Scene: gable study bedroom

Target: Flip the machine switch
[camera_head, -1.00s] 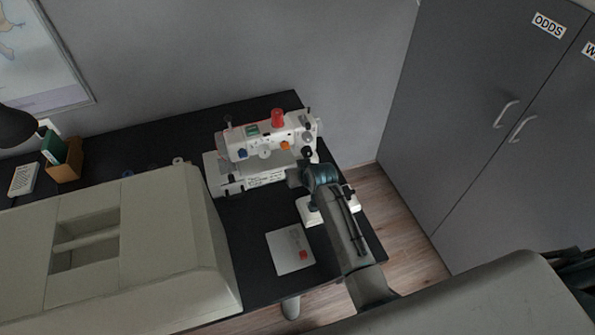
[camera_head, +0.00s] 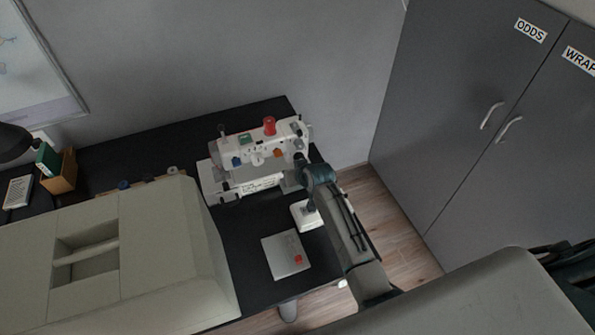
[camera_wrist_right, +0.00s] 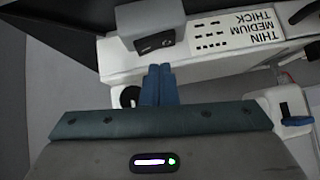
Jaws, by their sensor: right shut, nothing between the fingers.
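A white sewing machine (camera_head: 268,150) with a red spool on top and coloured knobs stands on the black desk. In the right wrist view its white base (camera_wrist_right: 122,72) carries a grey block with a dark inset (camera_wrist_right: 153,42) and a THIN MEDIUM THICK label (camera_wrist_right: 238,32). My right gripper (camera_head: 290,180) is at the machine's right end, low by the base. Its blue fingers (camera_wrist_right: 159,85) are shut and empty, pointing at the base below the grey block. A dark round part (camera_wrist_right: 130,96) is partly hidden beside them. My left gripper is out of view.
A white box (camera_head: 306,216) with a dark part on top stands near the desk's right edge; a white box with a blue lever (camera_wrist_right: 297,121) shows in the wrist view.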

